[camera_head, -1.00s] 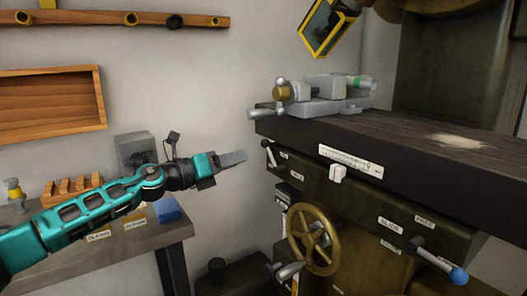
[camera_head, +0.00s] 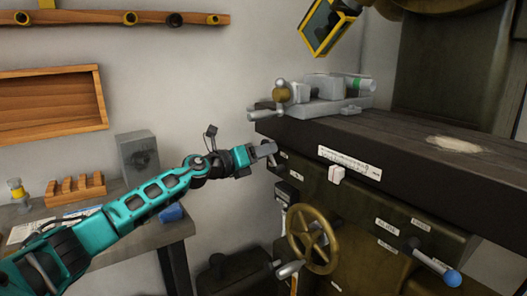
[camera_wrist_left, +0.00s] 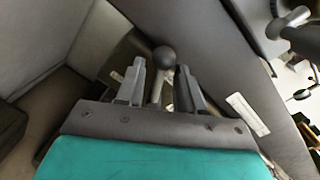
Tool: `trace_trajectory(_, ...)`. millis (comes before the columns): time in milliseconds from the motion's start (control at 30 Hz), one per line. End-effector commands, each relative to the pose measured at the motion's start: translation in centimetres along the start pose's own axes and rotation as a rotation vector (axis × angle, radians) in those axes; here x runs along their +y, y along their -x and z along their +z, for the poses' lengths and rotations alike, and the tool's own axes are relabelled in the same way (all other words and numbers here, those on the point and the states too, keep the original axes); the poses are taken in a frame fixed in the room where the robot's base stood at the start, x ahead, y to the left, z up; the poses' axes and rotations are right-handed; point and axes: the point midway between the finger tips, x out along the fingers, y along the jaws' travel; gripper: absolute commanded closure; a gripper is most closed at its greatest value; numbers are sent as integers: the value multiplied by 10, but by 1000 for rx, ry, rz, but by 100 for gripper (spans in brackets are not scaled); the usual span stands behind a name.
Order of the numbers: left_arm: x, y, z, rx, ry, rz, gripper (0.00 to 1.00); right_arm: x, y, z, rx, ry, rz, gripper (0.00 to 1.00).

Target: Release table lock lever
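The table lock lever is a short rod with a dark ball knob (camera_wrist_left: 164,57) on the front of the milling machine, below the table's left end. In the head view my left gripper (camera_head: 268,150) covers most of it. In the left wrist view my left gripper (camera_wrist_left: 160,72) is open, one grey finger on each side of the lever. The ball lies between the fingertips, and a gap shows on both sides of the rod. My right gripper is in neither view.
The machine table (camera_head: 400,160) overhangs just above and right of my left gripper, with a vise (camera_head: 325,95) on it. A brass handwheel (camera_head: 313,238) and a blue-knobbed lever (camera_head: 435,265) sit lower right. A workbench (camera_head: 150,245) stands left.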

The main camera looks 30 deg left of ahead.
Motion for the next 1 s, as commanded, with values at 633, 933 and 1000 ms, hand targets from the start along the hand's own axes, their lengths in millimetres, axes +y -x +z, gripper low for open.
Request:
trace_trajectory(633, 0, -2, 0, 0, 0, 0, 93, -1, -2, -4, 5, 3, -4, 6)
trace_trajectory(933, 0, -2, 0, 0, 0, 0, 100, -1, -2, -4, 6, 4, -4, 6)
trace_trajectory(1000, 0, -2, 0, 0, 0, 0, 100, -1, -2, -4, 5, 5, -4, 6)
